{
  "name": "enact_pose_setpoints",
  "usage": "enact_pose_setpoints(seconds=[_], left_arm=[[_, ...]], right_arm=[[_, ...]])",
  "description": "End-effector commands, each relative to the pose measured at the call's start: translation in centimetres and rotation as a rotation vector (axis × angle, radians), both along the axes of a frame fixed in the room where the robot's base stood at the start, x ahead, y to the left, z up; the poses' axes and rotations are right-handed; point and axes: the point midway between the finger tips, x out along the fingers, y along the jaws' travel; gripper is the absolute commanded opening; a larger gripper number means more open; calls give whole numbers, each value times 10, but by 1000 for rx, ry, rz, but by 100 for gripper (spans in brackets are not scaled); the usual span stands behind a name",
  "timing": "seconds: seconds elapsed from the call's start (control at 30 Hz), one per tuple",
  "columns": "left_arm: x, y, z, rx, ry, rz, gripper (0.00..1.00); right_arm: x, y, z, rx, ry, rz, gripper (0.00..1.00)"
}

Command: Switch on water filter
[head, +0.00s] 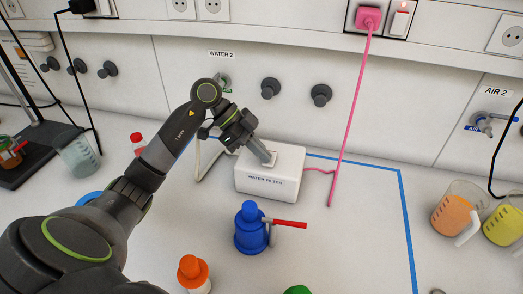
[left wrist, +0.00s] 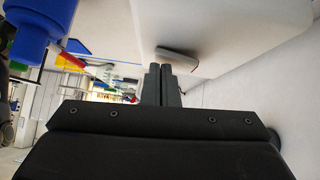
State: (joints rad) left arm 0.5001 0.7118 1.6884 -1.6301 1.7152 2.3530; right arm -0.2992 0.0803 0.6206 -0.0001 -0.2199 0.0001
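My right gripper is in neither view.
A blue container with a red handle (head: 250,229) stands in front of the filter, with an orange-capped bottle (head: 192,272) nearer. A pink cord (head: 351,110) runs from a wall plug (head: 368,18). Beakers (head: 457,212) stand at right. The bench inside the blue tape is mostly clear.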

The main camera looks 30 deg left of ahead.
Motion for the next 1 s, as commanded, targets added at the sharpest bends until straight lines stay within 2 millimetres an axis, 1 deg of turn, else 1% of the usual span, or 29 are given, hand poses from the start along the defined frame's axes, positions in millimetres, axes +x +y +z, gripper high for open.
enact_pose_setpoints(seconds=[0.13, 0.43, 0.77, 0.87, 1.0], left_arm=[[2, 1, 0, 0, 4, 1, 0], [14, 4, 4, -1, 3, 1, 0], [15, 4, 4, -1, 3, 0, 0], [15, 6, 8, 0, 2, 1, 0], [16, 13, 20, 0, 3, 3, 0]], right_arm=[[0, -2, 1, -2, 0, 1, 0], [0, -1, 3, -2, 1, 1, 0], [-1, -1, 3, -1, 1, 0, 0], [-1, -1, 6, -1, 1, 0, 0], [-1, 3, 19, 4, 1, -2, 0]])
